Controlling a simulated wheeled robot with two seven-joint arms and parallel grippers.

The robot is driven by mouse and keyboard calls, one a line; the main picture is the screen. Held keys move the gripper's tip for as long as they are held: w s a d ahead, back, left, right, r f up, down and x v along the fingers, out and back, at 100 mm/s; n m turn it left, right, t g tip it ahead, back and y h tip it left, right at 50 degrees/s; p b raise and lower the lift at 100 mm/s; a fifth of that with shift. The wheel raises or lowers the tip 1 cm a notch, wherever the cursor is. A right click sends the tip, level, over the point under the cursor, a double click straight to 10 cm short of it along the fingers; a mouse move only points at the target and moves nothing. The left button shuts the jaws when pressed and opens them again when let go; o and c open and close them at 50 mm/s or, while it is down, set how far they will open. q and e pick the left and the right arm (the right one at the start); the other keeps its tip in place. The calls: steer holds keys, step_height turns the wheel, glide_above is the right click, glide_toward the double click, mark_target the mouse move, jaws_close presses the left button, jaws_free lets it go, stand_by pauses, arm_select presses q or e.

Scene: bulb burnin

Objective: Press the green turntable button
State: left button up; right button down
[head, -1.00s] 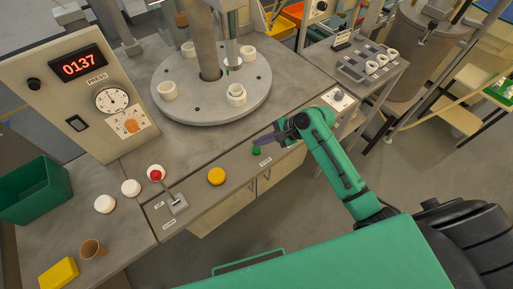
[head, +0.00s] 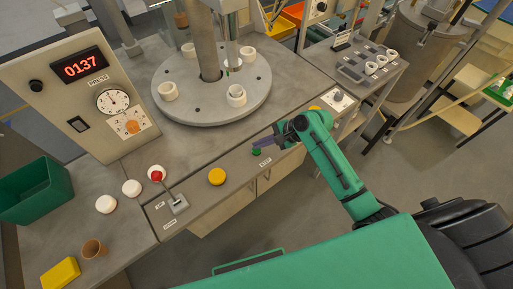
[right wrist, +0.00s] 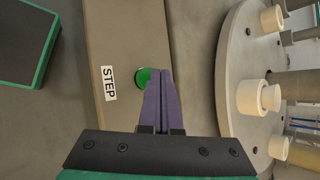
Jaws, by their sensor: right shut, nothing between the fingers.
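The green button (head: 256,152) sits on the bench front beside a label that reads STEP in the right wrist view. It also shows in the right wrist view (right wrist: 141,78), partly covered by my fingers. My right gripper (head: 259,142) has its purple fingers shut with nothing between them. Its fingertips (right wrist: 157,73) overlap the right side of the button in the wrist view; I cannot tell whether they touch it. The round grey turntable (head: 203,108) behind carries several white ring-shaped cups (head: 236,95). My left gripper is not in view.
A yellow button (head: 217,176) and a small lever (head: 178,203) are left of the green button. A red-topped button (head: 157,175), white round pieces, a brown cup (head: 94,250) and a green bin (head: 35,190) lie farther left. A press panel (head: 85,95) reads 0137.

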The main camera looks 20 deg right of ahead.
mark_target(260, 149)
steer(key=shift+f, duration=0.5)
stand_by(0.8)
steer(key=shift+r+p, duration=0.9)
steer(key=shift+p, duration=0.4)
step_height(260, 149, up, 5)
steer(key=p, duration=0.6)
steer(key=shift+r, duration=0.15)
